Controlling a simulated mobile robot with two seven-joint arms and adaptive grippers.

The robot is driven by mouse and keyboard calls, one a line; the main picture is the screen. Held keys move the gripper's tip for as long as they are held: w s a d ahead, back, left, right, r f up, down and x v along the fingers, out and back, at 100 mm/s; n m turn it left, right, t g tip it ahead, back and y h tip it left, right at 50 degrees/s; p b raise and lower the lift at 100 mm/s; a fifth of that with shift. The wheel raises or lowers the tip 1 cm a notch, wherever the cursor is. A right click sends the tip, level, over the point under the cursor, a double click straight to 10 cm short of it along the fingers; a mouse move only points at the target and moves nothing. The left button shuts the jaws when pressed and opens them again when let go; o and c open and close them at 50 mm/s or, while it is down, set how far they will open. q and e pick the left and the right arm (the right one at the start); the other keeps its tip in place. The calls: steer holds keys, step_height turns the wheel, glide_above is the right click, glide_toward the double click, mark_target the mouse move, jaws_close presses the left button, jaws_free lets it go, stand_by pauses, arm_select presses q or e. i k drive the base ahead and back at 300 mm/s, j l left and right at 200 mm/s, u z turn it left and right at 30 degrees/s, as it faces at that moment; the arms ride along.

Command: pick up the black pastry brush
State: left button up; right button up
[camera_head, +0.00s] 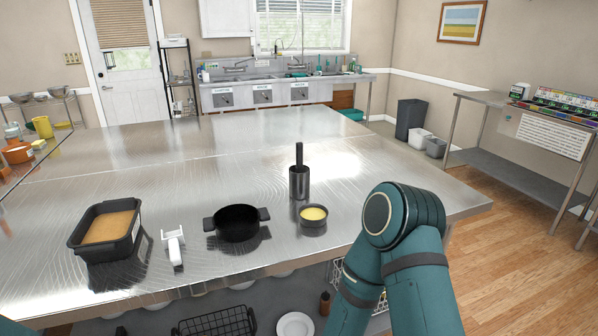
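A black upright handle (299,154), which looks like the pastry brush, stands in a dark metal cylinder (300,184) on the steel table (210,170). The brush's lower end is hidden inside the cylinder. My teal arm at the lower right is bent, with its elbow over the table's front right edge. A sliver of my other arm shows at the lower left corner. Neither gripper is in view.
A small bowl of yellow contents (313,217) sits just in front of the cylinder. A black pot (238,223), a white tool (174,247) and a dark loaf pan (105,229) stand to the left. The table behind is clear.

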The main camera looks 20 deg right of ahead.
mark_target(299, 167)
steer(key=i+l, duration=0.25)
steer(key=i+l+z, duration=0.1)
steer(key=z, duration=0.4)
steer(key=i+z, duration=0.25)
steer(key=z, duration=0.2)
